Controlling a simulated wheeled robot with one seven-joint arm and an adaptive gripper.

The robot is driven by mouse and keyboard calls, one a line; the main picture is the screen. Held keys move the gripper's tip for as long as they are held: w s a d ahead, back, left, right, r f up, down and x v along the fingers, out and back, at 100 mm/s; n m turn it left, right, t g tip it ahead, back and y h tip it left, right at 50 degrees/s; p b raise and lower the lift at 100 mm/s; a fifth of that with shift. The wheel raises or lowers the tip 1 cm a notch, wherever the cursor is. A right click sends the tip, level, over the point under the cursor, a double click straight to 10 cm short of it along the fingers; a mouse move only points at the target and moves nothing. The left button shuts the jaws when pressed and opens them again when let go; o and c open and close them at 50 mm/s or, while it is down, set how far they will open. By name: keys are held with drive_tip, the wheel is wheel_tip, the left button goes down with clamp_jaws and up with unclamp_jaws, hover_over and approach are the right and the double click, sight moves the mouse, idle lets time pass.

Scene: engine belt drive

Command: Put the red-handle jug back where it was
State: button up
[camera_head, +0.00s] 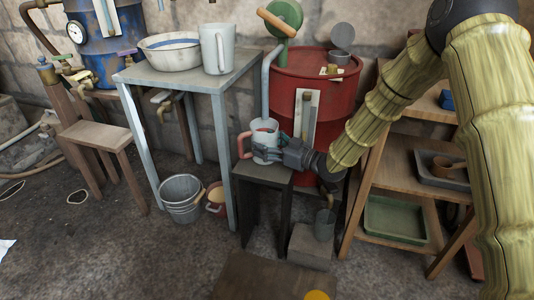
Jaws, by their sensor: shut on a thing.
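The red-handle jug (264,132) is a pale enamel jug with a thick red handle on its left side. It is upright at the top of a small dark stand (262,172), in front of the red drum. My gripper (272,154) reaches in from the right and is shut on the jug's lower part. The fingers hide part of the jug's base, so I cannot tell whether it touches the stand. Something reddish shows inside the jug's mouth. A bent pipe (267,85) from the green-wheeled hand pump comes down just above the jug.
A red drum (335,90) stands close behind. A metal table (150,77) at left holds a white basin (170,50) and a tall pale jug (216,48). Buckets (181,195) stand below it. Wooden shelves (400,165) are at right, beside my arm. A small can (324,225) sits on a low block.

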drive_tip(key=shift+f+b, duration=0.55)
drive_tip(key=shift+f, duration=0.9)
drive_tip(key=shift+f, duration=0.1)
drive_tip(key=o, duration=1.7)
drive_tip(key=shift+c, duration=0.2)
drive_tip(key=shift+s+d+r, duration=0.15)
drive_tip(key=shift+d+r, duration=0.05)
drive_tip(key=shift+d, duration=0.1)
drive_tip(key=p+v, duration=0.4)
drive_tip(key=v, duration=0.7)
drive_tip(key=shift+p, duration=0.4)
